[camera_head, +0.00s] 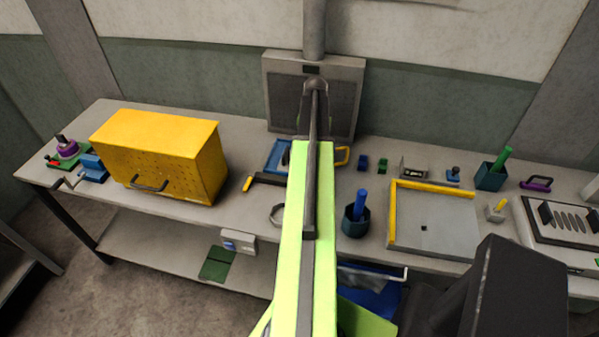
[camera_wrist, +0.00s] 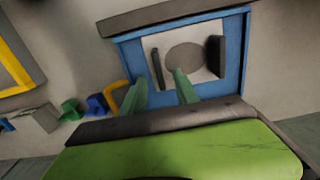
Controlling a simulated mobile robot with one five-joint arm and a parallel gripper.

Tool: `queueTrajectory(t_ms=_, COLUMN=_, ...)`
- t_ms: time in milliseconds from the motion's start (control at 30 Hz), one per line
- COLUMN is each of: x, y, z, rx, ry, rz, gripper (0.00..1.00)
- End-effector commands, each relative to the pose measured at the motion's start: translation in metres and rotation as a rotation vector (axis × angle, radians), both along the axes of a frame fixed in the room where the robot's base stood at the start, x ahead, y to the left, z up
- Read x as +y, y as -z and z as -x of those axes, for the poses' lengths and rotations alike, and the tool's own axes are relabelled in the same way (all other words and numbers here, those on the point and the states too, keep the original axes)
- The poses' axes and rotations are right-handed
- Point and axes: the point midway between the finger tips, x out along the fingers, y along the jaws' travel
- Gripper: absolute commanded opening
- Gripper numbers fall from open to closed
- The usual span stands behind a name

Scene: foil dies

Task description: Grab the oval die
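In the wrist view, a dark grey oval (camera_wrist: 186,57) shows on a pale plate (camera_wrist: 150,42), between two dark upright bars. I cannot tell whether this oval is the die itself or a mark on the plate. The plate lies inside a blue frame (camera_wrist: 131,58). My gripper (camera_wrist: 160,76) is open, with its two green fingers apart at the frame's near side and nothing seen between them. In the head view, the blue frame (camera_head: 273,157) is partly hidden by my arm, and my fingers are hidden.
A yellow box (camera_head: 155,150) stands left on the grey bench. A dark bar with a yellow end (camera_head: 265,179) lies before the blue frame. Right of my arm are small blue (camera_head: 362,163) and green (camera_head: 382,166) blocks, a dark cup (camera_head: 355,222) and a yellow-edged tray (camera_head: 440,187).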

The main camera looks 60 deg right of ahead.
Motion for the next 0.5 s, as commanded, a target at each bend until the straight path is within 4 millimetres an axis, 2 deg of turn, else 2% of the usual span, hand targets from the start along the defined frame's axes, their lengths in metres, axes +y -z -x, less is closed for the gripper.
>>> queueTrajectory(t_ms=33, x=0.0, y=0.011, z=0.0, rx=0.0, ry=0.0, rz=0.0, gripper=0.36)
queueTrajectory(t_ms=167, x=0.0, y=0.008, z=0.0, rx=0.0, ry=0.0, rz=0.0, gripper=0.36)
queueTrajectory(t_ms=267, x=0.0, y=0.014, z=0.001, rx=0.0, ry=0.001, rz=0.0, gripper=0.36)
queueTrajectory(t_ms=500, x=0.001, y=0.055, z=0.003, rx=0.0, ry=0.001, rz=0.0, gripper=0.36)
